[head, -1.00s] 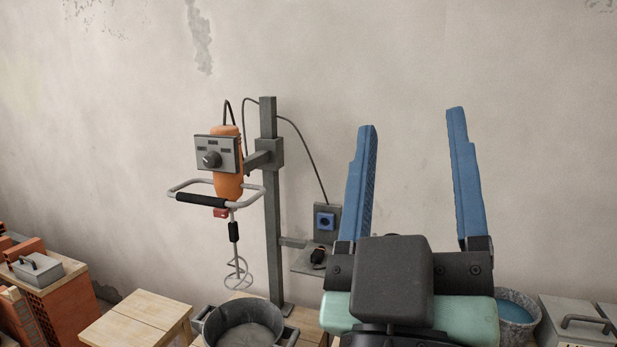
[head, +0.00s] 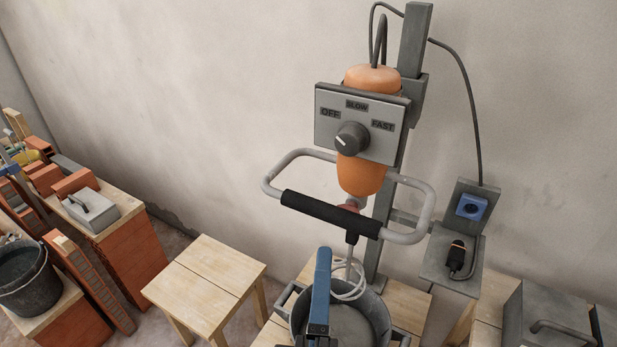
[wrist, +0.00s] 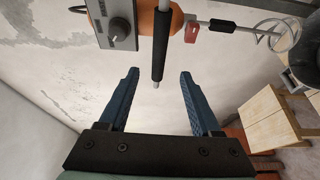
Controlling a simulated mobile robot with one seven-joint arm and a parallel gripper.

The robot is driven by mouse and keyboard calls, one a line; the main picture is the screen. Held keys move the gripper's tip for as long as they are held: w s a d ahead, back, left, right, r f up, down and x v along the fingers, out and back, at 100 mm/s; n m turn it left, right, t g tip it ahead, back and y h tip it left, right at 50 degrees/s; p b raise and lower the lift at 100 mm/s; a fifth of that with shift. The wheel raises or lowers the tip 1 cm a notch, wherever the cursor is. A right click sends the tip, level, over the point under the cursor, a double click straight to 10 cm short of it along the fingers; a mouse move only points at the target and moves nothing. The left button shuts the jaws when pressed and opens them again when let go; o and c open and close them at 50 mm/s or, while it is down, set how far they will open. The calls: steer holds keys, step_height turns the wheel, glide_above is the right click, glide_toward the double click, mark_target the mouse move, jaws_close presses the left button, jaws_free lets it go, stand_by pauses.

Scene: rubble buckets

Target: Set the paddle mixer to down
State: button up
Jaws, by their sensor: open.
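The paddle mixer (head: 362,177) hangs on a grey post (head: 412,45). It has an orange body, a grey panel with a knob (head: 351,138) and labels OFF, SLOW and FAST. The knob's white mark points up-left, towards OFF. Its loop handle has a black grip (head: 330,214). The whisk (head: 348,280) shows over the dark tub (head: 300,322), partly hidden. My gripper is open and empty; in the head view one blue finger shows below the handle, in front of the tub. In the wrist view my gripper (wrist: 158,75) has the black grip (wrist: 160,45) ahead between its fingers in the picture, depth unclear.
A low wooden table (head: 205,275) stands left of the tub. Brick stacks and a black bucket (head: 28,280) are at far left. A blue socket (head: 471,207) and a plug (head: 457,250) are right of the post. Grey boxes (head: 550,315) stand at lower right.

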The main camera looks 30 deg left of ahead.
mark_target(330, 220)
steer(key=p+x, duration=0.4)
steer(key=x, duration=0.7)
steer(key=shift+w+r+p, duration=0.1)
steer(key=shift+w+p, duration=0.05)
steer(key=shift+p, duration=0.25)
steer(key=shift+w+a, duration=0.2)
steer(key=shift+w, duration=0.35)
steer(key=shift+c, duration=0.3)
jaws_close()
